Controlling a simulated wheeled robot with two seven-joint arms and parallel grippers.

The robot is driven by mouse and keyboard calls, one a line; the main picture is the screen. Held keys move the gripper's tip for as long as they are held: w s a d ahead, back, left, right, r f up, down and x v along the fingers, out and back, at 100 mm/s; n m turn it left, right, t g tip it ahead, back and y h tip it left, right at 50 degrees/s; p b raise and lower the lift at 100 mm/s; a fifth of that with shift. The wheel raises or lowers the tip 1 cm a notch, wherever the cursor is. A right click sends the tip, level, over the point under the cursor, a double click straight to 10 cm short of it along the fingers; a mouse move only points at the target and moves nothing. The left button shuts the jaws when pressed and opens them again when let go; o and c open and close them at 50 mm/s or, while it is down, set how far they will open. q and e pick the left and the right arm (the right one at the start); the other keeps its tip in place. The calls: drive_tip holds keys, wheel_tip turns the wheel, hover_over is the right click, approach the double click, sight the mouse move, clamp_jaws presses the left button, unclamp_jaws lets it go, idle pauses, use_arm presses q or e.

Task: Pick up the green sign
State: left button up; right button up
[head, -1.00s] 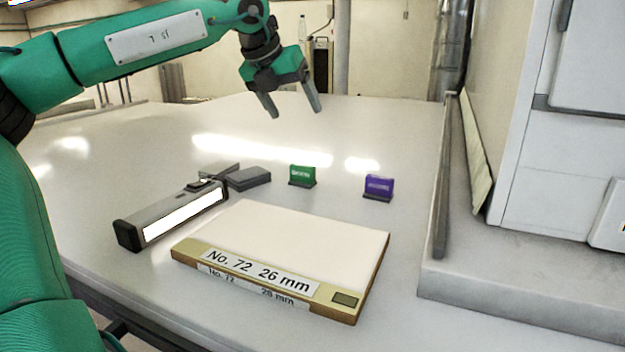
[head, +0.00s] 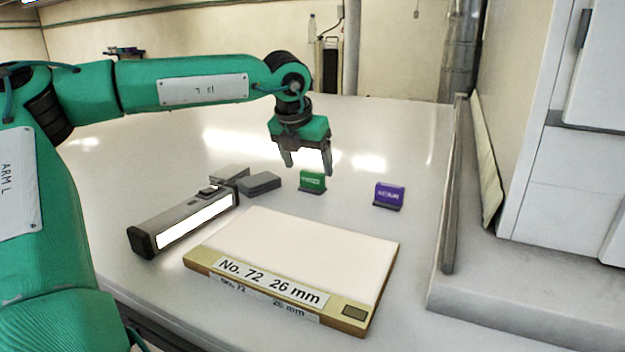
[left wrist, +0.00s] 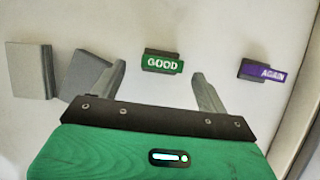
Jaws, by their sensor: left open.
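The green sign (head: 312,181) stands upright in a dark base on the grey table. In the left wrist view the green sign (left wrist: 162,64) reads "GOOD" and lies ahead of and between the two fingers. My left gripper (head: 307,172) is open and empty, pointing down just above and beside the green sign; in the left wrist view the left gripper (left wrist: 160,82) also shows its fingers spread. I cannot tell its exact height above the sign. My right gripper is in neither view.
A purple sign (head: 389,195) reading "AGAIN" stands to the right of the green one. A lamp-like bar (head: 185,222) and dark grey blocks (head: 260,184) lie to the left. A box (head: 300,250) labelled "No. 72 26 mm" lies in front. A metal rail (head: 452,190) borders the right.

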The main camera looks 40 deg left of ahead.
sight(312, 172)
use_arm(q)
drive_tip(key=p+x, duration=0.1)
drive_tip(key=x, duration=0.2)
drive_tip(key=shift+w+d+p, duration=0.1)
drive_tip(key=shift+w+p, duration=0.15)
drive_tip(key=shift+p, duration=0.1)
drive_tip(key=shift+w+f, duration=0.2)
drive_tip(key=shift+f, duration=0.4)
drive_tip(key=c, duration=1.1)
